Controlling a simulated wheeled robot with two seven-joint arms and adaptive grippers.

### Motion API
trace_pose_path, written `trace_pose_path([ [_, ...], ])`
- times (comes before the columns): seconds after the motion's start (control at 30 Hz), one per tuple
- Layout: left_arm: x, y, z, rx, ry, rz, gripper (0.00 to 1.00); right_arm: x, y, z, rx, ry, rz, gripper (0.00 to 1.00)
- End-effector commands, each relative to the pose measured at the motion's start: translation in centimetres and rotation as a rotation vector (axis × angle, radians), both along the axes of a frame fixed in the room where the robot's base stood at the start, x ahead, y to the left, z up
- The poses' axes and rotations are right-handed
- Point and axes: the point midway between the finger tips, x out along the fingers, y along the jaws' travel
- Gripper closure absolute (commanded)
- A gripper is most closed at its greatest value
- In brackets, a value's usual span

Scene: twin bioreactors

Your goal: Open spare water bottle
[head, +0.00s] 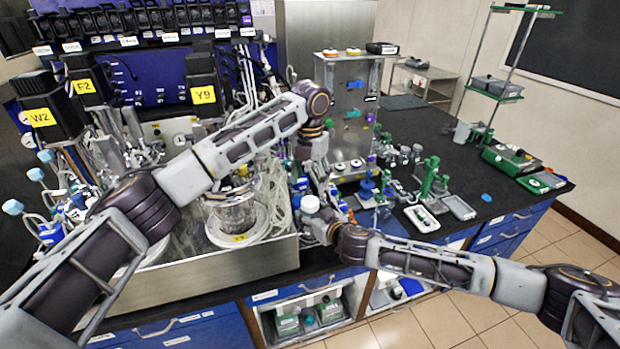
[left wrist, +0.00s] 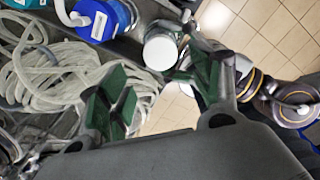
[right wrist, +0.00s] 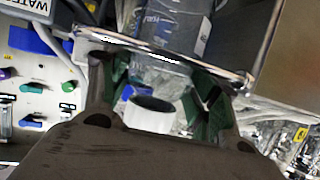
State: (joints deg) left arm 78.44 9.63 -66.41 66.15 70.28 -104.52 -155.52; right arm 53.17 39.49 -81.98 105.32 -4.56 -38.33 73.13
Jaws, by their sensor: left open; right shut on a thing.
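The water bottle is small and clear with a white cap (head: 310,203), at the front edge of the bench in the head view. The cap also shows in the left wrist view (left wrist: 160,52), just beyond the spread green fingers. My right gripper (head: 318,228) is shut on the bottle; in the right wrist view a white round part with a dark oval (right wrist: 150,113) shows between its fingers. My left gripper (head: 308,182) is open, pointing down above the cap. The bottle's body is mostly hidden by my right gripper.
Coiled clear tubing (left wrist: 45,65) and blue-capped bottles (left wrist: 100,18) crowd beside my left gripper. A glass reactor vessel (head: 235,212) stands left on a steel tray (head: 200,277). A green tube stand (head: 430,178) and white trays (head: 422,218) lie right on the black bench.

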Motion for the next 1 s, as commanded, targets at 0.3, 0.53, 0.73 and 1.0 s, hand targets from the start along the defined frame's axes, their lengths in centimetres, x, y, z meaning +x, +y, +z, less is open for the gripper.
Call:
trace_pose_path([
  [0.3,0.0,0.0,0.0,0.000,0.000,0.001,0.36,0.0,0.0,0.1,0.000,-0.001,0.000,1.00],
  [0.53,0.0,0.0,-0.9,0.000,0.000,0.002,0.36,0.0,0.0,0.1,0.000,-0.001,0.000,1.00],
  [0.73,0.0,0.0,-2.8,0.001,0.002,0.002,0.36,0.0,0.0,0.1,0.000,-0.001,0.000,1.00],
  [1.0,0.0,0.0,-5.9,0.001,0.002,0.003,0.36,0.0,0.0,0.1,0.000,-0.001,0.000,1.00],
])
